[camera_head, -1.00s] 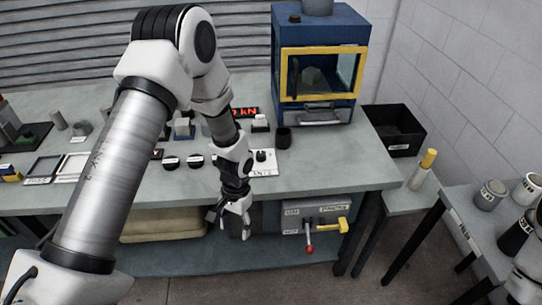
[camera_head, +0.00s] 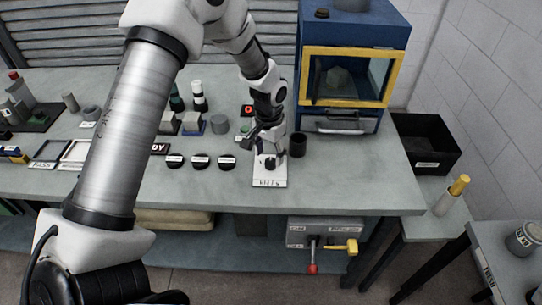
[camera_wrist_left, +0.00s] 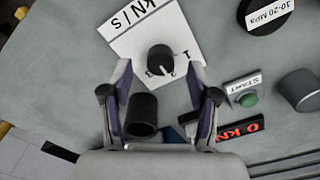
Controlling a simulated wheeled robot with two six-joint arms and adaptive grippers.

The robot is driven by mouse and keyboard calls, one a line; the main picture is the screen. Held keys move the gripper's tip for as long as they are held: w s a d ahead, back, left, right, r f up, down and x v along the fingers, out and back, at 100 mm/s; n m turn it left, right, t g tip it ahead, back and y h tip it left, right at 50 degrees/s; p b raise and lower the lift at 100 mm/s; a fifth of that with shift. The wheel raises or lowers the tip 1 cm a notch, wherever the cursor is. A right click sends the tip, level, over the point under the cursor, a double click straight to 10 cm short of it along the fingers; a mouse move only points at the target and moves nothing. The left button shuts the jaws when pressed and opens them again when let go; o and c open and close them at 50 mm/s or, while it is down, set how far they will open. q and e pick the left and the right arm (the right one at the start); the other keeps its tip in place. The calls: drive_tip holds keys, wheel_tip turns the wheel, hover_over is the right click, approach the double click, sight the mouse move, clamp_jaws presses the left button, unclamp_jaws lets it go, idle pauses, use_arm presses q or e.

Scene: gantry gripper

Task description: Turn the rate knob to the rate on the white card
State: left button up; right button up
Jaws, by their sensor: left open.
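The rate knob (camera_wrist_left: 160,59) is a small black round knob with a pale pointer mark. It stands on a white plate (camera_wrist_left: 137,33) marked "kN/s", with small figures beside the knob; which figure the pointer meets is hard to tell. In the head view the knob (camera_head: 270,162) and its plate (camera_head: 269,182) lie near the table's front edge. My left gripper (camera_head: 269,148) is open and empty just above the knob. In the wrist view its fingers (camera_wrist_left: 160,75) reach to either side of the knob, apart from it. I cannot make out a white card with a rate.
A black cup (camera_head: 297,145) stands just right of the gripper. A blue machine with a yellow-framed door (camera_head: 345,75) is behind it. A green START button (camera_wrist_left: 248,99) and a red kN display (camera_wrist_left: 240,128) are close by. Black discs (camera_head: 200,161) lie left.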

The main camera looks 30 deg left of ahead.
sight(270, 161)
use_arm(q)
drive_tip(key=f, duration=0.1)
drive_tip(key=w+f, duration=0.1)
drive_tip(key=f, duration=0.1)
drive_tip(key=shift+w+f, duration=0.1)
drive_tip(key=shift+f, duration=0.2)
drive_tip(key=shift+s+r, duration=0.25)
drive_tip(key=c, duration=0.6)
clamp_jaws()
use_arm(e)
drive_tip(key=shift+w, duration=0.4)
